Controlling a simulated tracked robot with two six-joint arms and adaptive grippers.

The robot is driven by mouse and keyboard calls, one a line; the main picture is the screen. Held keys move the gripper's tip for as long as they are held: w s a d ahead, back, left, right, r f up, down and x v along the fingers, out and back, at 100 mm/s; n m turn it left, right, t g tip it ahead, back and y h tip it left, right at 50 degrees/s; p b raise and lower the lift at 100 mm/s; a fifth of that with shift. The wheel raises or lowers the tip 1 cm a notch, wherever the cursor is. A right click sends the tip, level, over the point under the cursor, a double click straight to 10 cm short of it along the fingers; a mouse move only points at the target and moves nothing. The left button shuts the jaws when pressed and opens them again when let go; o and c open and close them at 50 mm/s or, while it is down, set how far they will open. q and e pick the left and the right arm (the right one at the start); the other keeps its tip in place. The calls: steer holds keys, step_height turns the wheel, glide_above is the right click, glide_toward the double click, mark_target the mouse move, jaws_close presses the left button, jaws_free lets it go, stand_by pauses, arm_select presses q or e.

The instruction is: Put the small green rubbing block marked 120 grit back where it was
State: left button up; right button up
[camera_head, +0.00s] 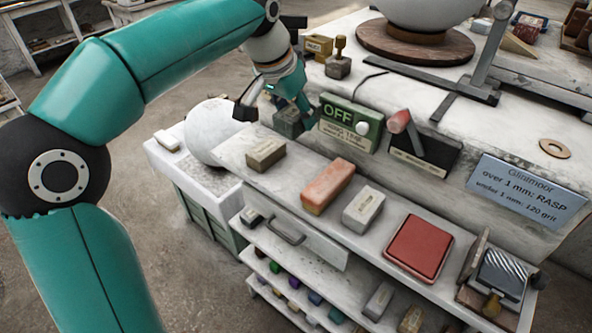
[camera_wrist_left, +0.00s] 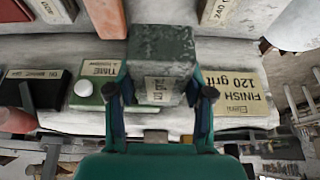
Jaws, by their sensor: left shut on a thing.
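The small dark green rubbing block (camera_head: 288,122) is in my left gripper (camera_head: 278,100), at the far left end of the ledge, beside the white plaster sphere. In the left wrist view the green block (camera_wrist_left: 162,50) sits between the two fingers of the left gripper (camera_wrist_left: 160,92), which is shut on it. A pale mark on its near face is too small to read. A tan label reading FINISH 120 grit (camera_wrist_left: 238,95) lies just right of the block there. I cannot tell whether the block touches the ledge. My right gripper is not in view.
On the ledge (camera_head: 300,215) stand a tan block (camera_head: 266,153), an orange block (camera_head: 327,187), a white block (camera_head: 363,209) and a red pad (camera_head: 418,246).

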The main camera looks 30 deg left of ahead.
mark_target(298, 174)
arm_select(q)
step_height(298, 174, down, 14)
steer(key=shift+a+r+b, duration=0.15)
steer(key=shift+b, duration=0.8)
steer(key=o, duration=1.3)
steer(key=shift+o, duration=0.2)
steer(key=p+v, duration=0.1)
steer(key=v, duration=1.1)
steer(key=shift+s, duration=0.1)
